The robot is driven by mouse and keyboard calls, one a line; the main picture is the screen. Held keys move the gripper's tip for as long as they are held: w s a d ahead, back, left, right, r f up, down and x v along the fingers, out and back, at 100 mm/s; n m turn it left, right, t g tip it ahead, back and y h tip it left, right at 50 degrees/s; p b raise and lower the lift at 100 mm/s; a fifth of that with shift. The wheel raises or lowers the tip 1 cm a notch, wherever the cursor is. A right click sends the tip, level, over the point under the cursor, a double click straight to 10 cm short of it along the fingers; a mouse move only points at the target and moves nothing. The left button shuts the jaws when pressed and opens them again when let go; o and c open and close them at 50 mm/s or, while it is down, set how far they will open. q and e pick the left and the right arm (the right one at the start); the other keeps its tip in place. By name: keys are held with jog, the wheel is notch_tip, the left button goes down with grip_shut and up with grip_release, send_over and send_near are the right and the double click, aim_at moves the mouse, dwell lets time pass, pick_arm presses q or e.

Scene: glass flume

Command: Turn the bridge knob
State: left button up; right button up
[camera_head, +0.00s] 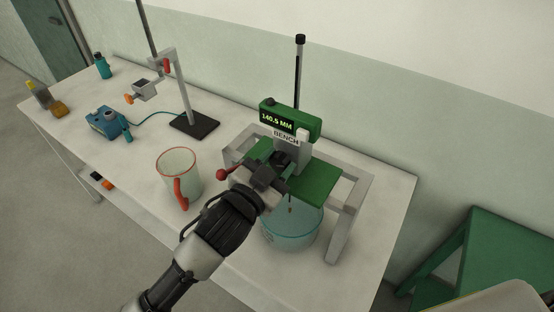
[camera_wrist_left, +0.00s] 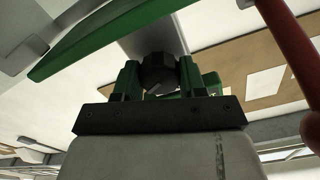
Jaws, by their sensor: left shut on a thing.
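The green bridge plate (camera_head: 316,182) sits on a grey frame over the bench. It carries a green gauge head (camera_head: 290,118) reading 140.5 MM and a tag marked BENCH. My left gripper (camera_head: 272,170) reaches in from the lower left to the front of the bridge. In the left wrist view its fingers (camera_wrist_left: 158,80) are shut on the dark round bridge knob (camera_wrist_left: 157,70), which has a light pointer line on its face. In the head view the gripper hides the knob. The right gripper is not in view.
A red-ended lever (camera_head: 221,174) sticks out left of my gripper. A clear bowl (camera_head: 291,228) stands under the bridge. A red-handled jug (camera_head: 179,174) stands close to the left. A stand with clamp (camera_head: 187,92) and a blue device (camera_head: 106,122) are further left.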

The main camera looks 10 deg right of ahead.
pick_arm(q)
jog(key=o, duration=0.9)
jog(key=shift+o, duration=0.2)
jog(key=shift+s+a, duration=0.1)
jog(key=shift+s+a+f, duration=0.1)
jog(key=shift+s+a, duration=0.15)
jog(key=b+v, duration=0.3)
jog(key=v, duration=0.6)
jog(key=shift+s+a, duration=0.25)
jog(key=shift+a, duration=0.05)
